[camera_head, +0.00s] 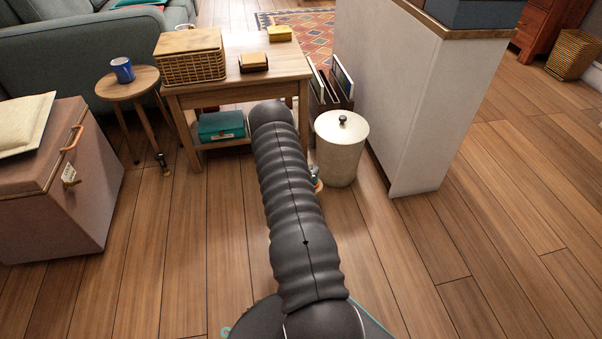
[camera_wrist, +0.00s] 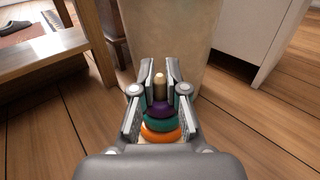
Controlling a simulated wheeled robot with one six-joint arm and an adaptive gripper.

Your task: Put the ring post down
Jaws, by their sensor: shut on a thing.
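The ring post shows in the wrist view, with a wooden peg top (camera_wrist: 160,84) and stacked purple, teal and orange rings (camera_wrist: 160,125). My gripper (camera_wrist: 160,72) is shut on it, with a finger on each side of the peg. The post looks upright. Whether its base touches the floor cannot be told. In the head view my arm hides most of it; a small coloured part of the ring post (camera_head: 317,184) shows beside the arm, left of the bin.
A cream lidded bin (camera_head: 341,158) stands just beyond the gripper. A wooden table (camera_head: 275,72) with a wicker basket (camera_head: 190,62) is at the back, a white partition (camera_head: 415,100) at the right. Wooden floor (camera_head: 400,260) is clear at the front right. A pink chest (camera_head: 70,205) stands left.

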